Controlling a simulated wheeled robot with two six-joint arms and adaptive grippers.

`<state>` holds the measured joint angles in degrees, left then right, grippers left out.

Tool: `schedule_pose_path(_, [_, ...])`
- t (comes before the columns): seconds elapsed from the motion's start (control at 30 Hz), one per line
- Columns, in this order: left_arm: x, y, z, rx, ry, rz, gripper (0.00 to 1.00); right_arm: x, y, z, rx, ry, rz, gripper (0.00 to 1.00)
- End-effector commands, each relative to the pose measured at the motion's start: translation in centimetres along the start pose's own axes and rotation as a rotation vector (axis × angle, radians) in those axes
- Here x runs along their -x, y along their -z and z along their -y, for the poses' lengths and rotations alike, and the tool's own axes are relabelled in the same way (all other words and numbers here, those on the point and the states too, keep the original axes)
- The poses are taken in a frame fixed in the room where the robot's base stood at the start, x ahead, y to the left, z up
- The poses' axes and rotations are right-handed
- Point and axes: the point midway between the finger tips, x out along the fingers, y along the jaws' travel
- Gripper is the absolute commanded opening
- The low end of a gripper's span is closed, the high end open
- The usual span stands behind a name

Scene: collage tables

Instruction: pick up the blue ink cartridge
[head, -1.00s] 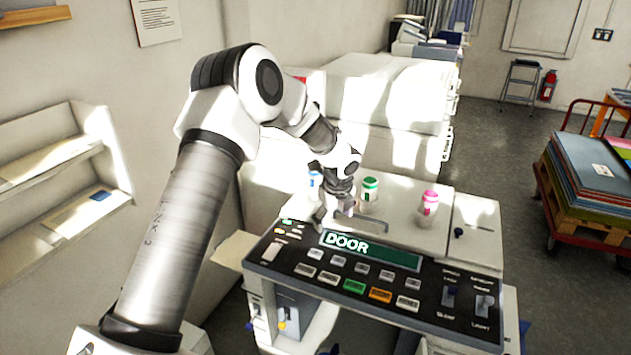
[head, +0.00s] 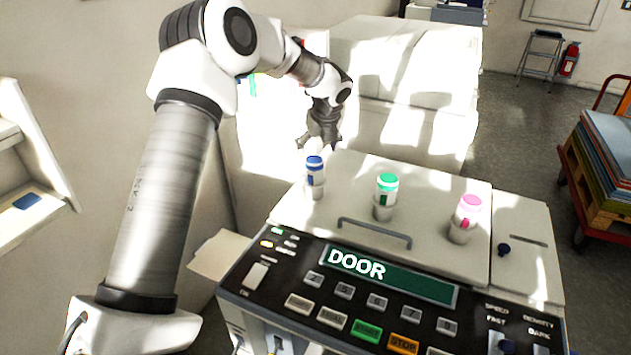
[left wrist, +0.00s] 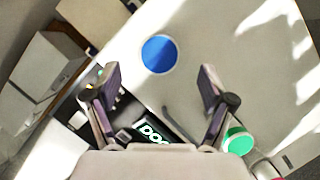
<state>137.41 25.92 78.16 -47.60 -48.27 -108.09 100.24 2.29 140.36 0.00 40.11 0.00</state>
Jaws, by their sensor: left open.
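The blue ink cartridge (head: 315,172) stands upright at the left of the machine's white top. It is a white cylinder with a blue cap and label. In the left wrist view its round blue top (left wrist: 159,54) lies ahead of the fingertips, between their lines. My left gripper (head: 320,145) is open and empty, above and just behind the cartridge in the head view. It also shows in the left wrist view (left wrist: 160,76) with fingers spread wide. Any gap between fingers and cartridge is hard to judge. My right gripper is not in view.
A green cartridge (head: 385,197) and a pink cartridge (head: 466,218) stand to the right on the machine top (head: 440,190). A raised handle (head: 374,232) lies in front. The control panel (head: 390,282) reads DOOR. A pallet of sheets (head: 600,175) is at far right.

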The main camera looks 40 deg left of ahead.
Motion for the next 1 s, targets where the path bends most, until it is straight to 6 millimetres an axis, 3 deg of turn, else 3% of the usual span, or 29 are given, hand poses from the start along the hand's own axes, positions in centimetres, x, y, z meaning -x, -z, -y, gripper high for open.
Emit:
schedule_pose_path(0.07, [-1.0, 0.3, 0.0, 0.000, 0.000, 0.000, 0.83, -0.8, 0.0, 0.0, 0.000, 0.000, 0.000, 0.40])
schedule_pose_path(0.37, [-4.5, 0.4, -0.2, 0.000, -0.003, -0.003, 0.83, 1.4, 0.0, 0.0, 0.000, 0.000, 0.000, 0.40])
schedule_pose_path(0.53, [-7.6, 0.5, -0.2, 0.000, -0.003, -0.001, 0.83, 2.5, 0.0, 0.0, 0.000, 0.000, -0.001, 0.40])
schedule_pose_path(0.77, [-8.4, 0.6, -0.2, 0.001, 0.001, 0.000, 0.83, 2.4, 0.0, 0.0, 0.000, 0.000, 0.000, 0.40])
schedule_pose_path(0.8, [-8.4, 0.6, -0.2, 0.001, 0.001, 0.000, 0.79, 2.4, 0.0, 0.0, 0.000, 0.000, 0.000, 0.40])
schedule_pose_path(1.0, [-8.4, 0.6, -0.2, 0.000, 0.001, 0.000, 0.11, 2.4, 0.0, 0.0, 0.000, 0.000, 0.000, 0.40])
